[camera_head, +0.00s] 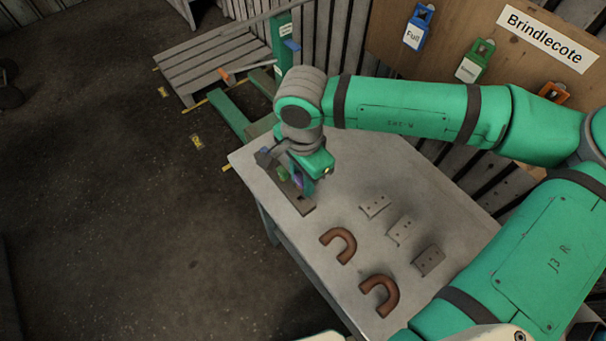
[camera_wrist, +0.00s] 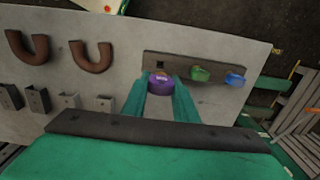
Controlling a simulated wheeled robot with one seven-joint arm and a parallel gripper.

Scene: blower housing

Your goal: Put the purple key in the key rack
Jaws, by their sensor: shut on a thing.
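The purple key (camera_wrist: 160,98) is between the two green fingers of my gripper (camera_wrist: 163,84), which is shut on it. The key rack (camera_wrist: 181,60) is a dark bar on the table, also seen in the head view (camera_head: 302,206). A green key (camera_wrist: 200,74) and a blue key (camera_wrist: 235,80) sit along the rack. The purple key is at the rack's other end, roughly in line with them.
Two brown U-shaped pieces (camera_head: 341,245) and several grey brackets (camera_head: 401,229) lie on the pale table (camera_head: 345,180), to the right of the rack. A board with coloured tags (camera_head: 414,36) and a Brindlecote sign (camera_head: 548,36) stands behind. A slatted wooden pallet (camera_head: 215,60) lies beyond the table.

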